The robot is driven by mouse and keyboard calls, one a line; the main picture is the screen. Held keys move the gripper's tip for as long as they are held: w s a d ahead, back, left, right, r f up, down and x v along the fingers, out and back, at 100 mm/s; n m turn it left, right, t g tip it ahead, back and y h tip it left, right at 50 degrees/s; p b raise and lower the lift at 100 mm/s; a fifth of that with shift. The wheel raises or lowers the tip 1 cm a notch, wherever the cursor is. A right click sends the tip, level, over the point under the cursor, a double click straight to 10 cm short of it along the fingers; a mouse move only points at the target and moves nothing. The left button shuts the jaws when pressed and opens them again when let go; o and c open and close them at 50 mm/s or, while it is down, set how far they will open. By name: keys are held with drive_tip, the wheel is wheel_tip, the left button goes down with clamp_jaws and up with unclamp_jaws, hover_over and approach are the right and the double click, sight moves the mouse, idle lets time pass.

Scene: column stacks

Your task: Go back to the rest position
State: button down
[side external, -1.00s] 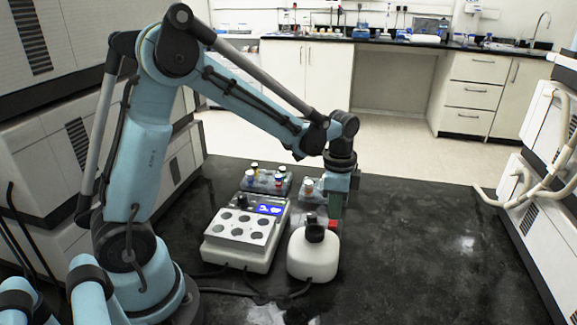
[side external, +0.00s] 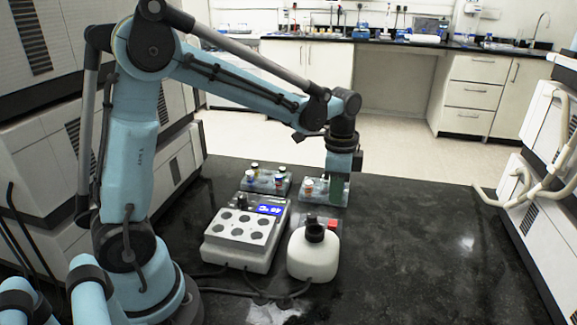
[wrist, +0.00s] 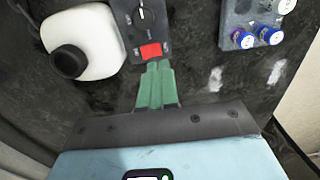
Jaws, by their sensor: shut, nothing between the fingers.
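My gripper (side external: 338,198) has green fingers pointing down and hangs in front of the right vial rack in the side view. In the wrist view the fingers (wrist: 159,66) are together with nothing between them, and their tips overlap the view of a dark control box (wrist: 146,22) with a knob and a red switch (wrist: 151,51). The red switch also shows behind the white bottle in the side view (side external: 332,224). The height of the fingertips above the box is hard to judge.
A white bottle with a black cap (side external: 313,259) stands beside a white block heater (side external: 237,249) with several wells. Two vial racks, left (side external: 279,188) and right (side external: 312,199), stand behind. Cables lie in front. The black bench (side external: 430,255) is clear at right.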

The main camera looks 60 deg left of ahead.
drive_tip(key=s+d+r+n+t, duration=0.1)
drive_tip(key=s+r+n+t, duration=0.1)
drive_tip(key=s+n+t, duration=0.1)
drive_tip(key=s+d+r+n+t, duration=0.1)
drive_tip(key=s+r+n+t, duration=0.1)
drive_tip(key=s+n+t, duration=0.2)
drive_tip(key=shift+s+r+n, duration=0.35)
drive_tip(key=shift+s+n, duration=0.65)
drive_tip(key=shift+s, duration=1.1)
drive_tip(key=shift+d, duration=0.1)
